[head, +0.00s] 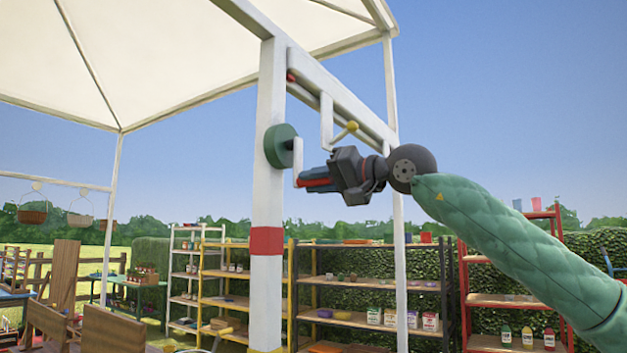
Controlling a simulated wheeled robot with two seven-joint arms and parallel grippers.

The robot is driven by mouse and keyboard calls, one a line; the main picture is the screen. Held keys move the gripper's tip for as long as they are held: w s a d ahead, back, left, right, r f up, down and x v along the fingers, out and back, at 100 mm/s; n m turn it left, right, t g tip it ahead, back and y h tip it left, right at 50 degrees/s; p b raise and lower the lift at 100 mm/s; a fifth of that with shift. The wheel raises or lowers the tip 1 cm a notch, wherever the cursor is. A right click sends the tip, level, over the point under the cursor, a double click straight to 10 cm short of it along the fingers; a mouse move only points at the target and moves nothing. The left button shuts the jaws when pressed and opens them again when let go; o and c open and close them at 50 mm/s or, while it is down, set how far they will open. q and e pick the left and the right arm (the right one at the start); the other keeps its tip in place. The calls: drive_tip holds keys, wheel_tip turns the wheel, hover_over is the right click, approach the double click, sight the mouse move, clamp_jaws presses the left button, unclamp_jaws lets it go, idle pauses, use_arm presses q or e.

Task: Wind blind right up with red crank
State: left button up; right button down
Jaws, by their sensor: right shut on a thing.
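The crank has a green round hub (281,146) on the white post, a white arm (297,162) and a red handle (318,184). The arm hangs down from the hub and the handle points right. My right gripper (320,180) is shut on the red handle, coming from the right; its dark fingers hide part of the handle. I see no hanging blind cloth that I can make out under the white beam (345,95). My left gripper is not in view.
A white post (268,220) with a red band stands left of my gripper. A white bracket with a yellow knob (351,127) sits just above it. A cream canopy (180,50) spans overhead. Shelves (370,285) with pots and boxes stand behind. Open sky lies at upper right.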

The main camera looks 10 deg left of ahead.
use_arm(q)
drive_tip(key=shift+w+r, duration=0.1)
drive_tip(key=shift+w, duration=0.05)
use_arm(e)
drive_tip(key=shift+w, duration=0.1)
drive_tip(key=c, duration=1.3)
unclamp_jaws()
drive_tip(key=shift+w+d, duration=0.1)
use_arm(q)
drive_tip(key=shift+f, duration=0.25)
use_arm(e)
drive_tip(key=shift+o, duration=0.2)
drive_tip(key=shift+s+d, duration=0.2)
drive_tip(key=shift+d, duration=0.1)
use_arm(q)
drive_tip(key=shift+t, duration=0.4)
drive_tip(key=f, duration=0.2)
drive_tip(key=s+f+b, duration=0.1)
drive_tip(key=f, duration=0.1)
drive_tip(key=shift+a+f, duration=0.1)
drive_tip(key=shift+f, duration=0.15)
use_arm(e)
drive_tip(key=v, duration=0.7)
